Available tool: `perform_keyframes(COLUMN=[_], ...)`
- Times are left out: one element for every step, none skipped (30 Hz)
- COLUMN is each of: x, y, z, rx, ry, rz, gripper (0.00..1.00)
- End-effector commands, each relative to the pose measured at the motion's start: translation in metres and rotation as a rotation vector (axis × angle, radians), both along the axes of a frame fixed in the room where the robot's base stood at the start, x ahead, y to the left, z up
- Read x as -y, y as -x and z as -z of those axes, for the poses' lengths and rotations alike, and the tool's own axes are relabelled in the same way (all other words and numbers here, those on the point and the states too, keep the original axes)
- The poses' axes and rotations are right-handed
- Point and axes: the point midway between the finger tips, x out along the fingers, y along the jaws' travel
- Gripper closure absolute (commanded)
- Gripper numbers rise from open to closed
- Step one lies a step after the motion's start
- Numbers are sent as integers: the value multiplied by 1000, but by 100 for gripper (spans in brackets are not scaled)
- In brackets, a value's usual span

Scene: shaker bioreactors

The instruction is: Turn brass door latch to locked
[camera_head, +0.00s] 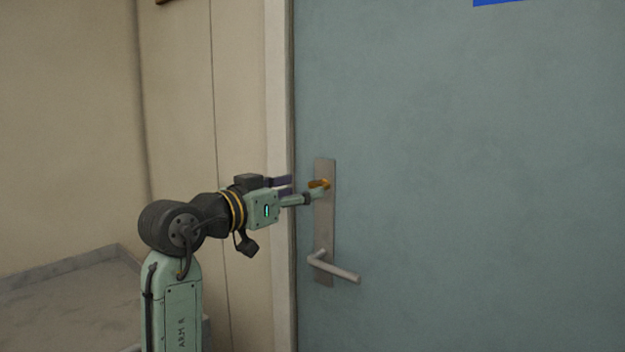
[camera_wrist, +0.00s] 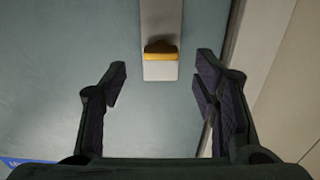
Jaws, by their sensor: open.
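The brass door latch (camera_head: 318,184) sits near the top of a grey metal plate (camera_head: 324,222) on the door. In the wrist view the latch (camera_wrist: 161,50) is a short brass piece across the plate, near the plate's end. My gripper (camera_head: 305,190) is open and reaches to the latch from the left in the head view. In the wrist view my gripper (camera_wrist: 160,85) has its fingers spread wide to either side, with the latch between and a little beyond them. I cannot tell whether a finger touches the latch.
A lever handle (camera_head: 335,268) sticks out from the plate below the latch. The blue-grey door (camera_head: 470,180) is flat and clear to the right. A pale door frame (camera_head: 279,120) and beige wall (camera_head: 175,110) stand left. A grey ledge (camera_head: 75,295) is at lower left.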

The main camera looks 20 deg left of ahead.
Motion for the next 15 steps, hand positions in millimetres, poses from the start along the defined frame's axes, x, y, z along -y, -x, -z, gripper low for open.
perform_keyframes(x=[4,6,8,9,10,12,13,14,15,16,16,17,17,17,17], y=[-10,-15,-21,-25,-29,-34,-37,-39,-42,-44,-45,-46,-47,-47,-48], z=[-2,-2,-2,-2,-2,-2,-2,-1,-1,-1,-1,0,0,0,0], rx=[-2,-2,-2,-3,-2,0,0,0,-1,0,1,1,2,2,2], ry=[0,2,2,1,2,2,1,1,2,2,1,1,2,2,2], rz=[2,2,1,1,0,-1,-1,-1,0,0,-1,-1,-1,-1,-1], gripper=[45,45,45,45,45,45,45,45,45,45,45,45,45,45,45])
